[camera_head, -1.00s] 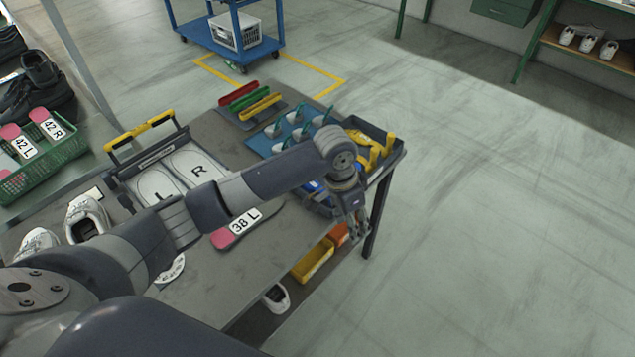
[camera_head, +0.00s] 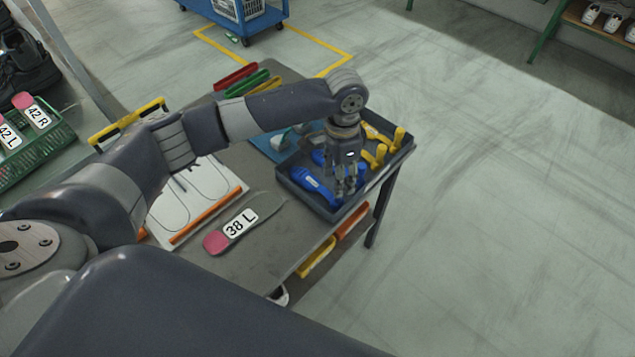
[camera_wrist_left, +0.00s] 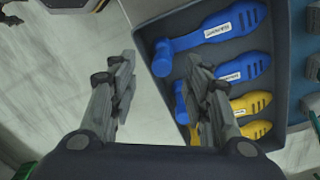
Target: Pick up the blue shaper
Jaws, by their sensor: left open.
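Two blue shapers lie in a dark grey tray (camera_head: 333,214) at the table's right end. The nearer blue shaper (camera_head: 312,183) is plain in the head view; the other (camera_head: 318,157) is mostly hidden by my arm. The wrist view shows both, the upper blue shaper (camera_wrist_left: 222,27) and the lower one (camera_wrist_left: 240,69), side by side with white labels. My left gripper (camera_head: 347,189) is open and empty, pointing down over the tray beside the nearer shaper. In the wrist view its fingers (camera_wrist_left: 160,72) stand apart near the shapers' knob ends, across the tray's edge.
Yellow shapers (camera_wrist_left: 248,104) lie beside the blue ones in the same tray. A 38 L insole (camera_head: 238,226) lies on the table (camera_head: 262,262). Open floor (camera_head: 500,220) is to the right.

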